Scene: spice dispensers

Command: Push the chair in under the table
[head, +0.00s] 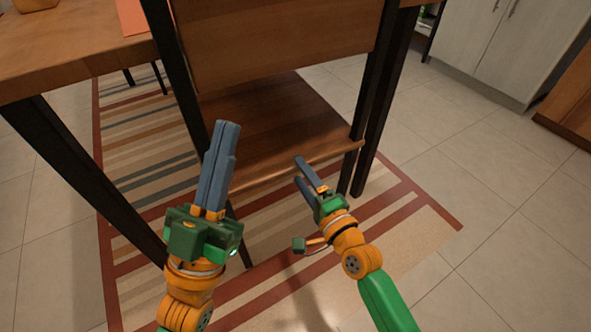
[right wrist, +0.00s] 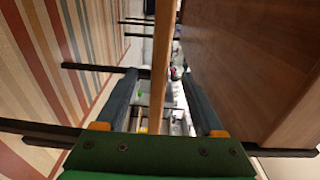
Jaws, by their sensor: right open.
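The chair has a brown wooden backrest (head: 285,45), a wooden seat (head: 280,115) and dark legs, and stands at centre in the head view. The wooden table (head: 70,65) is at upper left, with a dark leg slanting down. My left gripper (head: 229,135) points up in front of the seat's near left part; its fingers overlap in view, so its opening is unclear. My right gripper (head: 298,169) is open at the seat's near edge. In the right wrist view, a wooden edge (right wrist: 162,60) appears between its fingers (right wrist: 162,92); contact cannot be told.
A striped rug (head: 130,120) lies under the chair and table, on pale floor tiles. Light cabinets (head: 500,45) stand at the upper right, near a wooden piece (head: 572,105). Tiled floor (head: 500,215) to the right is clear. An orange sheet (head: 131,15) lies on the table.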

